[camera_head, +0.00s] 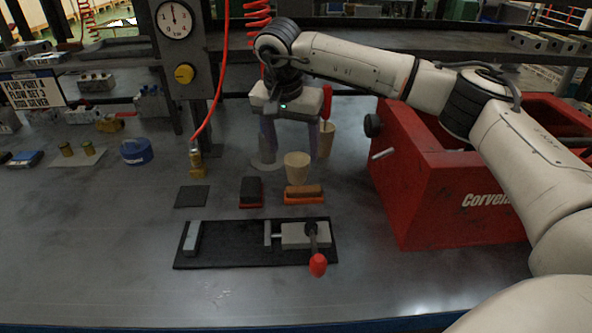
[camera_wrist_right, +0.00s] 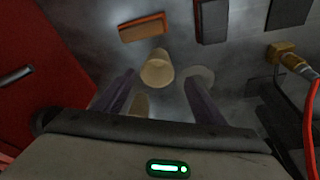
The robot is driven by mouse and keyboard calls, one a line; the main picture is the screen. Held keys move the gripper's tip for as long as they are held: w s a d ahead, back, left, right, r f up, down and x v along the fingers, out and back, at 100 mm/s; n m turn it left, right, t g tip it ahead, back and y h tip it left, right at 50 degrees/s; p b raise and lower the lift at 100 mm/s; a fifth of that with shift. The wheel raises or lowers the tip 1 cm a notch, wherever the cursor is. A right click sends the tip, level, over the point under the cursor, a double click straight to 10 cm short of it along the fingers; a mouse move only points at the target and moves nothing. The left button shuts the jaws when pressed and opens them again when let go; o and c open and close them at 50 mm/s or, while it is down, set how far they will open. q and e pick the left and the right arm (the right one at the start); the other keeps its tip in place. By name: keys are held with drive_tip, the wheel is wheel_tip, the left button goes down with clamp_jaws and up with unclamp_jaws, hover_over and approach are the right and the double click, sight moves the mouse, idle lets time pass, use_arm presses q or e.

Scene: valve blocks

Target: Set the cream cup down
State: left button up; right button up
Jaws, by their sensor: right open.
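A cream cup (camera_head: 297,167) stands upright on the grey bench, just behind an orange-and-brown block. My right gripper (camera_head: 289,152) points down over the bench behind this cup, its two fingers spread. The right wrist view shows the cup (camera_wrist_right: 157,72) between the fingertip lines and apart from both fingers; nothing is gripped. A flat grey disc (camera_head: 263,164) lies to the left of the cream cup. My left gripper is not in view.
The orange-and-brown block (camera_head: 304,194) and a dark block (camera_head: 251,191) stand close in front. A black plate (camera_head: 225,253) with a red-handled clamp (camera_head: 312,240) lies nearer. A red toolbox (camera_head: 420,190) bounds the right; a brass fitting with red hose (camera_head: 196,158) stands left.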

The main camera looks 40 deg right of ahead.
sight(297, 161)
drive_tip(key=x, duration=0.5)
drive_tip(key=shift+s+d+f, duration=0.1)
drive_tip(key=shift+s+f, duration=0.05)
drive_tip(key=shift+s, duration=0.15)
drive_tip(key=c, duration=1.2)
